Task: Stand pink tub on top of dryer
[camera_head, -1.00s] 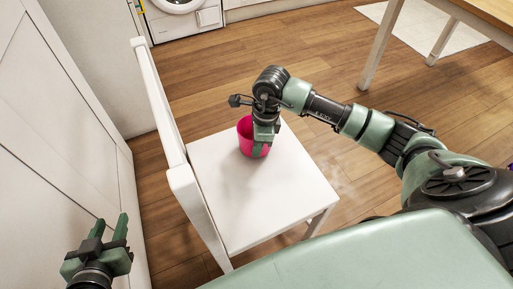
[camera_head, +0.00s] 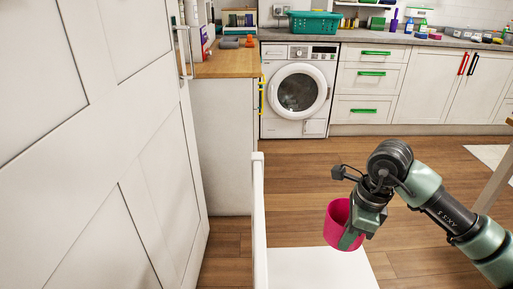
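The pink tub (camera_head: 338,220) is at the far right corner of the white chair's seat (camera_head: 318,270) in the picture, seemingly raised above it. My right gripper (camera_head: 357,228) is shut on the tub's wall, with one finger outside on the near right side. The tub is tilted slightly, and its opening is partly hidden by the gripper. A white front-loading machine, seemingly the dryer (camera_head: 297,92), stands at the back under the counter. My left gripper is out of view.
A teal basket (camera_head: 314,24) stands on the grey counter directly above the machine. A wooden worktop (camera_head: 226,66) with items is left of it. A tall white door (camera_head: 95,150) fills the left. Wooden floor (camera_head: 300,175) lies clear between chair and machine.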

